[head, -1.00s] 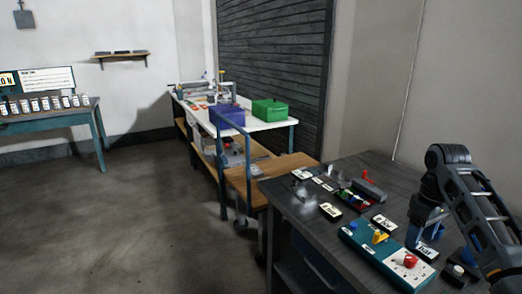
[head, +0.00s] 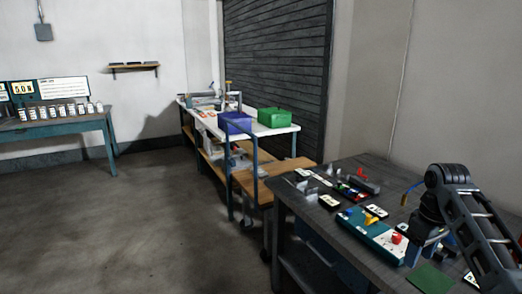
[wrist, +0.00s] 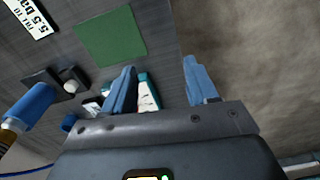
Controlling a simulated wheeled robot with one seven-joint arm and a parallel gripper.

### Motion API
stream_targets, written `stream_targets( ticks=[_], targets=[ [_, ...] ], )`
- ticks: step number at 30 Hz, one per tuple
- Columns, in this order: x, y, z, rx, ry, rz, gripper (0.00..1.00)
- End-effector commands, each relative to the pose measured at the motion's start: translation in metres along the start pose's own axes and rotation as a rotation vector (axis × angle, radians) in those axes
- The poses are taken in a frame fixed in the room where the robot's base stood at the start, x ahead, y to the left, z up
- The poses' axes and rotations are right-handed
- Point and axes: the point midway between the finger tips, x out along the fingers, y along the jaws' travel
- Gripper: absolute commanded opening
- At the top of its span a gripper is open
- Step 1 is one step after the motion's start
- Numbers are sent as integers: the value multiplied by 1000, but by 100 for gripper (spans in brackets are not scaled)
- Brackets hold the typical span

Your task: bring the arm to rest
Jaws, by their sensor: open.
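My arm (head: 462,215) reaches in over the right side of the dark bench (head: 330,215), bent at its joint, in the head view. In the wrist view my gripper (wrist: 160,66) shows two blue fingers spread apart with nothing between them. They are near the bench's edge, with the floor beyond on the right. In the head view my gripper is mostly hidden behind the arm.
A teal panel with red and yellow knobs (head: 375,236) lies on the bench near my arm. A green mat (wrist: 110,38) and a blue-bodied object (wrist: 30,108) show in the wrist view. Open floor (head: 150,230) lies left. A cart holds purple and green (head: 275,117) bins.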

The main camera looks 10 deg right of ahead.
Motion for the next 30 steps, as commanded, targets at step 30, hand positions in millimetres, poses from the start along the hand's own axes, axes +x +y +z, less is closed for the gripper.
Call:
stream_targets(
  ticks=[30],
  targets=[
    [178, -238, 46, 118, 519, -39, 58]
  ],
)
